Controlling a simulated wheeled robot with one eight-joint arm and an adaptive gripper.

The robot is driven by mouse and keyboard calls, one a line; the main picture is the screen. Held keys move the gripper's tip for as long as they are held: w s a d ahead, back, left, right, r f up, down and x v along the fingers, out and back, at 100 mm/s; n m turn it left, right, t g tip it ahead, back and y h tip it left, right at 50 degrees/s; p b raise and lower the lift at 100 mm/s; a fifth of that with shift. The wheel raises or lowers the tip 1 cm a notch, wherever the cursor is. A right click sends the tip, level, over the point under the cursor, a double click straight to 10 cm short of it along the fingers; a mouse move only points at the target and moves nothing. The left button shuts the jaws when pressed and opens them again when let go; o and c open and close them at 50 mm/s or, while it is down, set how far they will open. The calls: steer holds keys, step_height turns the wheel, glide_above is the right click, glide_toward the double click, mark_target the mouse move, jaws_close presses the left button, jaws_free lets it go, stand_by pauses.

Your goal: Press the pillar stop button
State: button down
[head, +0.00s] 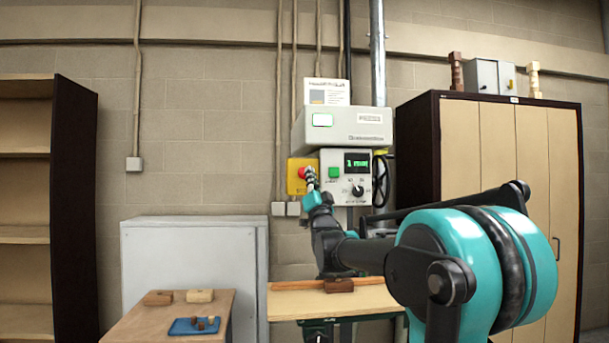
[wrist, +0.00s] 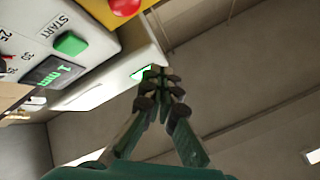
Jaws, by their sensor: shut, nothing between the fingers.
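The red stop button (head: 301,172) sits on a yellow box (head: 293,186) at the left of the control panel on the machine's pillar. The button also shows at the top edge of the wrist view (wrist: 125,6), partly cut off, on the yellow box (wrist: 97,14). My gripper (head: 309,176) is shut and empty, its tips overlapping the button's right side in the head view. In the wrist view, the fingertips (wrist: 162,79) come together below and right of the button, apart from it in the picture. I cannot tell whether they touch it.
A green START button (head: 334,172) and a dial (head: 357,191) are right of the stop button. A workbench (head: 291,304) stands below the panel. A wooden table (head: 150,322) and grey cabinet (head: 190,252) are left; a tall cupboard (head: 540,150) is right.

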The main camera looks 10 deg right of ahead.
glide_toward(304, 168)
steer(key=shift+s+r+x, duration=0.15)
steer(key=shift+x, duration=0.75)
steer(key=shift+s+r+x, duration=0.1)
steer(key=shift+x, duration=0.75)
steer(key=shift+s+r+x, duration=0.15)
steer(key=shift+x, duration=0.75)
steer(key=shift+w, duration=0.1)
steer(key=shift+w, duration=0.3)
steer(key=shift+w, duration=0.55)
stand_by(0.4)
steer(key=shift+s, duration=0.95)
